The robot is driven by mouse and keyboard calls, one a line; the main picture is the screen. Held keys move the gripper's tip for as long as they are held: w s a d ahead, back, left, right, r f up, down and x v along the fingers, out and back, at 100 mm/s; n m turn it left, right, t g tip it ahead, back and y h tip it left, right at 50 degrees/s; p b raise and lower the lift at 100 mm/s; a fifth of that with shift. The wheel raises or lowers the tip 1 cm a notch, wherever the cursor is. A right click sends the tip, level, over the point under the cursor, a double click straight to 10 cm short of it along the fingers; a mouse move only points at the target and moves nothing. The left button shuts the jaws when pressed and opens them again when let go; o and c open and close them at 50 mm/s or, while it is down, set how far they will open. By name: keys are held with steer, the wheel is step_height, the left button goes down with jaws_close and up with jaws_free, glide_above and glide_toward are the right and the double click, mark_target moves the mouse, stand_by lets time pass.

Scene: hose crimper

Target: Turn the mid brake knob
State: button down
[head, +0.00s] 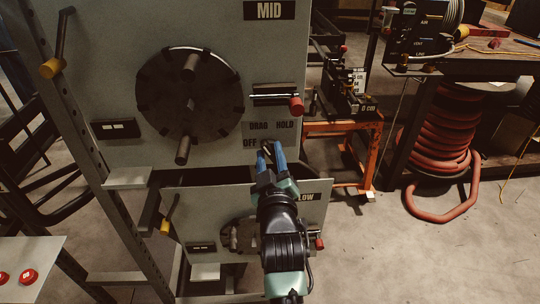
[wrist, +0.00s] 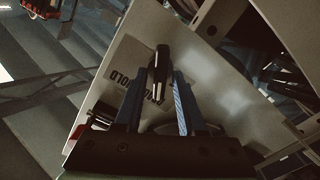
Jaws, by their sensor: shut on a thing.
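The mid brake knob (wrist: 161,62) is a small dark lever-like knob on the grey MID panel (head: 215,150), by the labels OFF, DRAG and HOLD (head: 272,126). My gripper (head: 271,152) reaches up to it from below, its blue fingers against the panel's lower right part. In the wrist view my gripper (wrist: 161,80) has one finger on each side of the knob and is shut on it. In the head view the fingers mostly hide the knob, so I cannot tell its exact setting.
A large dark disc (head: 205,100) with handles fills the MID panel's middle. A red-tipped lever (head: 296,105) sticks out above my gripper. The LOW panel (head: 307,222) is below. An orange cart (head: 343,128) and a red hose reel (head: 437,140) stand right, with clear floor between.

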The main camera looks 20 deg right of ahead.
steer(key=shift+f, duration=0.1)
steer(key=c, duration=0.8)
jaws_free()
steer(key=v, duration=1.3)
